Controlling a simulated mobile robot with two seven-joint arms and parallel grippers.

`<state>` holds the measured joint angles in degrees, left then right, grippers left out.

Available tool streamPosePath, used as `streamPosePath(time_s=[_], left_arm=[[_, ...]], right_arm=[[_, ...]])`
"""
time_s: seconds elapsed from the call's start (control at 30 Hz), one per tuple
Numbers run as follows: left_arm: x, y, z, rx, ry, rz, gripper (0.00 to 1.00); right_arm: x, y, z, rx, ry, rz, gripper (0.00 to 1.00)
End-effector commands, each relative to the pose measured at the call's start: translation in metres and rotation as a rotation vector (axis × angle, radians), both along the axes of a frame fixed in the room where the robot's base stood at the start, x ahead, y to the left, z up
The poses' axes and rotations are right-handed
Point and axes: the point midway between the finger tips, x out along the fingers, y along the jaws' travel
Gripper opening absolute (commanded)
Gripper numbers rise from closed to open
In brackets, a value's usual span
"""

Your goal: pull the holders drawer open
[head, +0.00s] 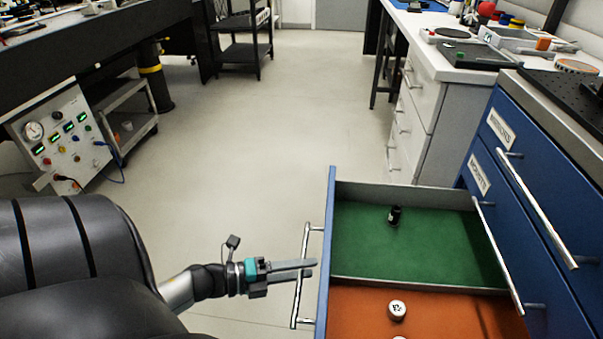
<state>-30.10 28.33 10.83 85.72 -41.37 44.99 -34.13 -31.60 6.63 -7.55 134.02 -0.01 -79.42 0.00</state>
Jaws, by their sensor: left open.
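A drawer stands pulled out of the blue cabinet on the right, its blue front (325,240) facing left. I cannot read for sure which label belongs to it. Its silver bar handle (297,307) runs along the outside of the front. My left gripper (313,268) comes in from the left and is open. Its two grey fingers overlap the middle of the handle in the picture; I cannot tell whether they are around the bar or above it. My right gripper is out of view.
The drawer has a green section (436,240) with a small black item (394,215) and an orange section with a white round item (397,310). Another handle (535,205) is on the cabinet above. White drawers (419,110) stand behind. The floor (240,150) left of the drawer is clear.

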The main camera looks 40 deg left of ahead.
Motion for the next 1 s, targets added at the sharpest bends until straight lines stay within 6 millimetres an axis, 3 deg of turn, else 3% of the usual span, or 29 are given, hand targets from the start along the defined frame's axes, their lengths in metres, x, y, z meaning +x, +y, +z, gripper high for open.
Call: streamPosePath(time_s=[0.47,1.0], left_arm=[[-0.009,0.004,0.001,-0.001,0.005,-0.001,0.45],[-0.104,0.062,0.023,0.000,0.004,0.001,0.45]], right_arm=[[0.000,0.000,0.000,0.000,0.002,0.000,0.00],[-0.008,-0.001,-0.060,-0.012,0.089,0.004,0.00]])
